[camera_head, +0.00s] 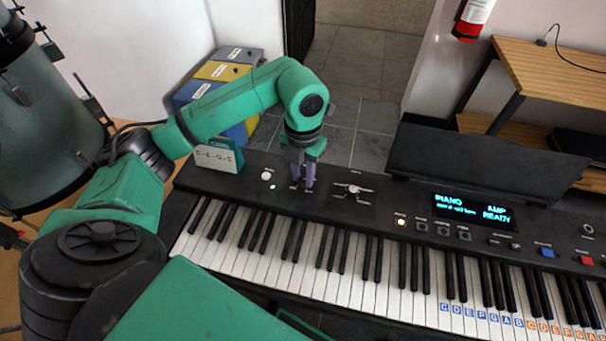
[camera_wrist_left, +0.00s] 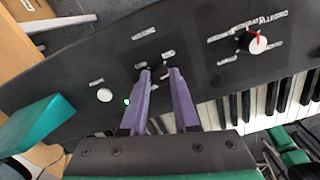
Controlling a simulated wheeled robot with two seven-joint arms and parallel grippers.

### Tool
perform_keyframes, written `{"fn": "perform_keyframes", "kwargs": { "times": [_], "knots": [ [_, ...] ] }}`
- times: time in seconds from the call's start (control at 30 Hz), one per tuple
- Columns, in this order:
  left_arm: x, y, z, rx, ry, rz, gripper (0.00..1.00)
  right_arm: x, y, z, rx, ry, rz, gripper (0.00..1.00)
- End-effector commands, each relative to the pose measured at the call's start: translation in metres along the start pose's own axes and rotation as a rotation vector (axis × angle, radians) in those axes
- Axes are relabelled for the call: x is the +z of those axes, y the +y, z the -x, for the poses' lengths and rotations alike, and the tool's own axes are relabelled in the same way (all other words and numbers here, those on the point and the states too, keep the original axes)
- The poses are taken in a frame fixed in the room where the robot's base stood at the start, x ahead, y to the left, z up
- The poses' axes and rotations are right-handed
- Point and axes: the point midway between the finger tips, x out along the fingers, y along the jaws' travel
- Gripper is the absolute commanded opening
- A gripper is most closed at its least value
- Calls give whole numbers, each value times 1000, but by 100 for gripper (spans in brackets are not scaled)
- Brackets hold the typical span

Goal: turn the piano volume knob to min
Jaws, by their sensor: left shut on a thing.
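The piano (camera_head: 330,212) is a black keyboard with a dark control panel above its keys. My left gripper (camera_head: 302,185) points down onto the left part of that panel. In the left wrist view its two purple fingers (camera_wrist_left: 159,72) are shut on a small dark knob (camera_wrist_left: 157,74), the volume knob, which stands between the fingertips. The fingers hide most of the knob, so its pointer direction cannot be read. Small white labels sit around it. My right gripper is not in view.
A round white button (camera_head: 267,175) and a lit green light (camera_head: 272,187) lie left of the gripper. A white dial with a red pointer (camera_wrist_left: 257,43) lies to the right. A small card (camera_head: 213,156) stands at the panel's left end. The lit display (camera_head: 473,213) reads PIANO.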

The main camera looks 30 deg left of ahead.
Motion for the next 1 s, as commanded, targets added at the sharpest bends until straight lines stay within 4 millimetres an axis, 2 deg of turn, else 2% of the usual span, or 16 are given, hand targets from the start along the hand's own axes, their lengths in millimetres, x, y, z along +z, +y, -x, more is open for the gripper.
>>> {"fn": "perform_keyframes", "kwargs": {
  "times": [1.0],
  "knots": [
    [2,1,3,-5,-9,966,0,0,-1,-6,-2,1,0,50]
  ]
}}
